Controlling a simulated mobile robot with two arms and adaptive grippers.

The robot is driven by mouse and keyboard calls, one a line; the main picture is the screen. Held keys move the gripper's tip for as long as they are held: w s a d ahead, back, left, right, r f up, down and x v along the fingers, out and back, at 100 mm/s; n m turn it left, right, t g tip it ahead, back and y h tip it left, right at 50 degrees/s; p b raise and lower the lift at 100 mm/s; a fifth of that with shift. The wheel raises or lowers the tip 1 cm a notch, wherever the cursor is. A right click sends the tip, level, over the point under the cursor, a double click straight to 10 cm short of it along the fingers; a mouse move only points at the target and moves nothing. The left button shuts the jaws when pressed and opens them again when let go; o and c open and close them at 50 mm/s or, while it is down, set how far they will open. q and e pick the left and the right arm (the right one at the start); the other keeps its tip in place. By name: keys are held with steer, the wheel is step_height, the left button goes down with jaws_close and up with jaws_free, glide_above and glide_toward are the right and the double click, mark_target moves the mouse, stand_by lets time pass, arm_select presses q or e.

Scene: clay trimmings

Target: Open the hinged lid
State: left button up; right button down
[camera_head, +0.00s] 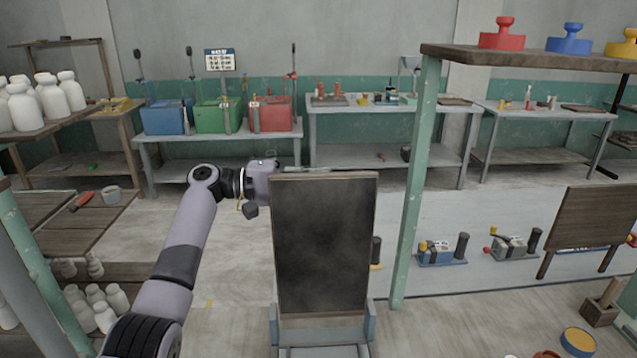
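A dark rectangular panel with a thin wooden frame, which looks like the hinged lid (322,245), stands nearly upright in the middle of the view. Its lower edge meets a grey-blue stand or box (371,322) at the bottom of the picture. The inside of that box and the hinge are not clear. My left gripper (264,187) is at the lid's upper left corner, close to or touching its edge. Its fingertips are partly hidden or too small to read. I cannot tell whether it grips the lid. My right gripper is not in view.
A green post (415,185) and wooden shelf (530,58) stand right of the lid. Benches with blue (164,117), green (217,115) and red (272,114) boxes line the back wall. White bottles (62,92) fill a shelf at left.

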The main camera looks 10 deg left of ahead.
arm_select(q)
steer(key=shift+f, duration=0.7)
steer(key=shift+a, duration=0.15)
steer(key=s+a+r, duration=0.1)
steer(key=s+a, duration=0.1)
steer(key=a, duration=0.9)
steer(key=shift+s+a, duration=0.15)
steer(key=shift+a, duration=0.15)
